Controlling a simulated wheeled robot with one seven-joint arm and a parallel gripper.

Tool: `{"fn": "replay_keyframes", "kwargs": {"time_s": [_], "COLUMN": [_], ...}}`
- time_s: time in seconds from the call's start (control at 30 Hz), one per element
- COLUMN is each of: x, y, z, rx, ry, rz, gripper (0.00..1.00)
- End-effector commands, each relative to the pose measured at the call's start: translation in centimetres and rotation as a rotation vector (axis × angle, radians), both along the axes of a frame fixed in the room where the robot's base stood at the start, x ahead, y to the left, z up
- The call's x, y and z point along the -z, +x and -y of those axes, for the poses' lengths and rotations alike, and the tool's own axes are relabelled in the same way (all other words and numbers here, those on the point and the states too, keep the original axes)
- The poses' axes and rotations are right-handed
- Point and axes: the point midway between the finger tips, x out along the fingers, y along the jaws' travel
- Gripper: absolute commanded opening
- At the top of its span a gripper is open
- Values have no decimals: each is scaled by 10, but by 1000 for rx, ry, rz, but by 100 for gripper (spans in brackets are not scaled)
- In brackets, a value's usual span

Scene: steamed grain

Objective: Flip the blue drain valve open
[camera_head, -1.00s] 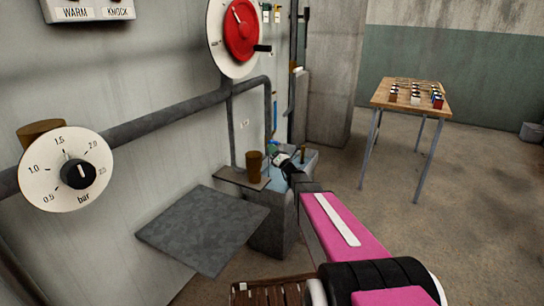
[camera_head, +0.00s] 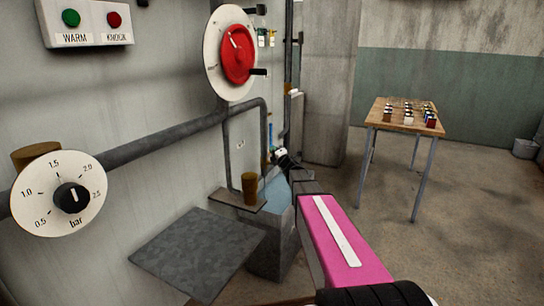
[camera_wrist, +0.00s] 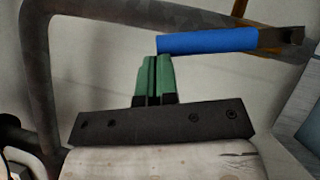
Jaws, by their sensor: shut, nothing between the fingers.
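The blue valve handle (camera_wrist: 208,40) lies nearly level across the upper part of the wrist view, with a dark metal end at its right. My gripper (camera_wrist: 156,60) shows below it with green fingers closed together and nothing between them. The fingertips are just under the handle's left end. I cannot tell whether they touch it. In the head view my gripper (camera_head: 276,152) is small, beside the wall pipes above the basin (camera_head: 272,230). I cannot make out the handle clearly there.
A grey bent pipe (camera_wrist: 38,70) runs along the left of the wrist view. In the head view a brown cup (camera_head: 249,188) stands on a small shelf, and a grey plate (camera_head: 195,252) juts out nearer. A wooden table (camera_head: 403,114) with small items stands right; open floor lies around it.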

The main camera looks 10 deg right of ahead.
Motion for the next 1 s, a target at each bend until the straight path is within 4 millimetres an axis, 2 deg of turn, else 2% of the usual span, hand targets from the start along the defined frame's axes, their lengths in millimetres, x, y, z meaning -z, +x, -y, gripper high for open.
{"fn": "replay_keyframes", "kwargs": {"time_s": [0.43,1.0], "x": [-13,-16], "y": [25,33], "z": [16,23], "rx": [-3,1], "ry": [-1,1], "rz": [4,3], "gripper": [0,0]}}
